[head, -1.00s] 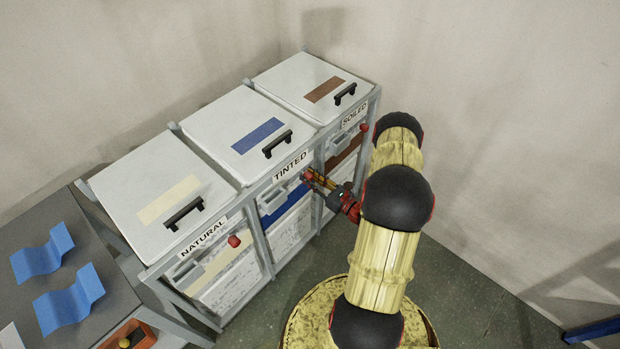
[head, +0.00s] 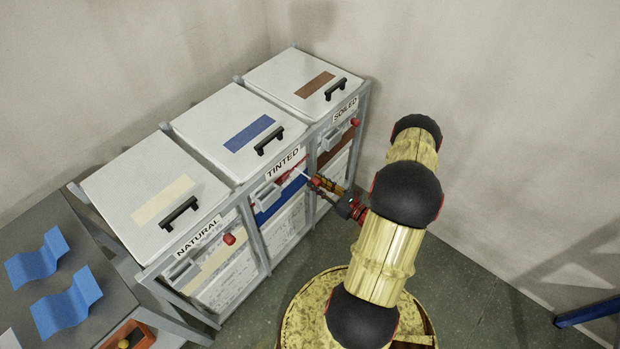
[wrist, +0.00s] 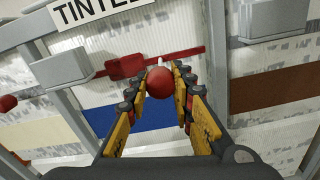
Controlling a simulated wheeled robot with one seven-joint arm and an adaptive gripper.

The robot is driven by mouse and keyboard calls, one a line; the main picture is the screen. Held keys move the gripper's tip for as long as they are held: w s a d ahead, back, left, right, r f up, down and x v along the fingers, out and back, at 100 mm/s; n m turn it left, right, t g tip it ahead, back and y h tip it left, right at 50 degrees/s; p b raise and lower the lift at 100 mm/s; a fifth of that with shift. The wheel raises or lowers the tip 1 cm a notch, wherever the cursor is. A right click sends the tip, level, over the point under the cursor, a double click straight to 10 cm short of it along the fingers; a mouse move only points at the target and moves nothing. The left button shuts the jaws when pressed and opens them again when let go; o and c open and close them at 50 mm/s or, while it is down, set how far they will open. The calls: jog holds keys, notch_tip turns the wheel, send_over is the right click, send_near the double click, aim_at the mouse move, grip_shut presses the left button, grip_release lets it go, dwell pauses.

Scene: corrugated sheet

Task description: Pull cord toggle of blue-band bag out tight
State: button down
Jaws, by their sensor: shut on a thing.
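The blue-band bag hangs in the middle bay under the TINTED label; its blue band shows in the head view (head: 268,211) and in the wrist view (wrist: 145,118). My gripper (head: 318,184) is in front of this bay. In the wrist view my gripper (wrist: 161,77) is shut on a round red cord toggle (wrist: 160,84). A short white cord (head: 304,175) shows between the bag's red drawstring strip (wrist: 190,53) and my fingers. A red block (wrist: 126,65) sits on that strip, left of my fingers. The fingers partly hide the band.
The NATURAL bay (head: 213,265) with a cream band is at left, the SOILED bay (head: 338,143) with a brown band at right; each has a red toggle. Grey frame posts (wrist: 216,50) and boxy light handles (wrist: 62,68) stand near my gripper.

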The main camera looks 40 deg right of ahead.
jog(key=shift+s+f, duration=0.1)
jog(key=shift+s, duration=0.1)
jog(key=c, duration=1.5)
grip_release()
jog(key=shift+d, duration=0.1)
jog(key=shift+s, duration=0.1)
jog(key=s, duration=1.2)
jog(key=shift+d, duration=0.45)
